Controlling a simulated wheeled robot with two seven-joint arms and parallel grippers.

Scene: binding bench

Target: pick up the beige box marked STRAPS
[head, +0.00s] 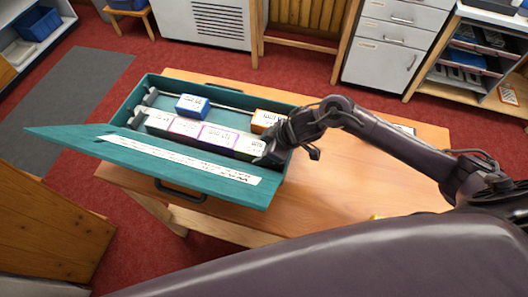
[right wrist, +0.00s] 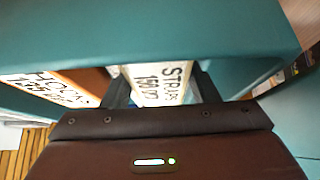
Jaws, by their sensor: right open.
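The beige box marked STRAPS (right wrist: 160,84) shows in the right wrist view, its label facing the camera. It lies between the two fingers of my right gripper (right wrist: 162,92), one finger on each side. The gripper is open, and I cannot tell whether either finger touches the box. In the head view my right gripper (head: 272,154) reaches down into the right end of the teal case (head: 152,86). There the gripper and wrist hide much of that corner, so the STRAPS box is hard to make out. My left gripper is not in view.
An orange box marked HOOKS (right wrist: 70,88) sits close beside the STRAPS box. A blue box (head: 192,106), a pink-edged box (head: 184,130) and a purple-edged box (head: 218,137) are in the case. The case's teal flap (head: 120,150) lies open in front. The wooden table (head: 340,180) is mostly clear at right.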

